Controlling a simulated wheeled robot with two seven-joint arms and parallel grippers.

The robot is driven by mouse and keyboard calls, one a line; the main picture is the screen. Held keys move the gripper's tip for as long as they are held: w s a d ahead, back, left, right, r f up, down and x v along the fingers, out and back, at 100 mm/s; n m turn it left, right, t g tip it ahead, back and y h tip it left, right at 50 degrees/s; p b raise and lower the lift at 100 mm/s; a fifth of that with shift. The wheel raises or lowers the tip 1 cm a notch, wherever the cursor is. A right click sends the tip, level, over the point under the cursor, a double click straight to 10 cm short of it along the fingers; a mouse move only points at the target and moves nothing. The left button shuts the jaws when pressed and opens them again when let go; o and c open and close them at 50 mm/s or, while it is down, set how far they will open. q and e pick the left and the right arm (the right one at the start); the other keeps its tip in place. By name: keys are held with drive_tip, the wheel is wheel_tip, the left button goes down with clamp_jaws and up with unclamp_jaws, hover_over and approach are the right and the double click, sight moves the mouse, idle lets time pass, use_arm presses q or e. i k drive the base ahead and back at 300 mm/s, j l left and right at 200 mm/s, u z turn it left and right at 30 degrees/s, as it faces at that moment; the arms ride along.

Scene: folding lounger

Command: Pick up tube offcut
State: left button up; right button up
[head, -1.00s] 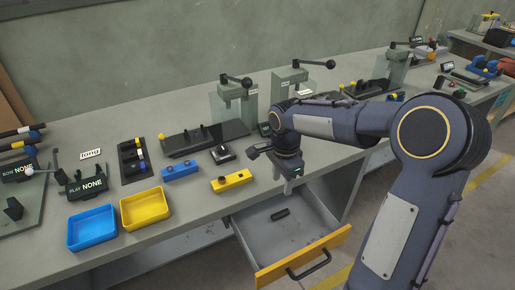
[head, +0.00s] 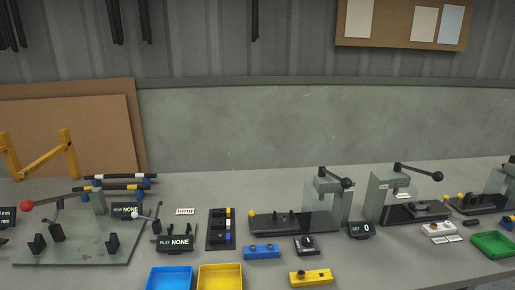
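Neither gripper shows in the head view. The open drawer and the short dark piece in it are out of view below the picture. A small dark piece (head: 471,223) lies on the bench at the right, beside a white block (head: 440,229); it is too small to tell whether it is a tube offcut. Several long dark tubes with coloured bands (head: 120,178) lie at the back left.
A blue tray (head: 170,279) and a yellow tray (head: 220,278) stand at the front edge of the picture. A green tray (head: 493,244) is at the right. Lever presses (head: 331,195) and a fixture plate (head: 75,245) occupy the bench (head: 200,190). Its back strip is mostly clear.

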sight(472, 221)
drive_tip(key=l+z, duration=0.1)
drive_tip(key=l, duration=1.05)
drive_tip(key=l+z, duration=0.15)
drive_tip(key=l, duration=1)
drive_tip(key=i+l+z, duration=0.1)
drive_tip(key=l, duration=1)
drive_tip(key=i+l, duration=0.3)
drive_tip(key=i+l+u, duration=0.15)
drive_tip(key=u, duration=0.25)
drive_tip(key=i+l+u, duration=0.1)
drive_tip(key=l+u, duration=0.15)
drive_tip(key=u, duration=0.15)
drive_tip(key=l+u, duration=0.2)
drive_tip(key=u, duration=0.55)
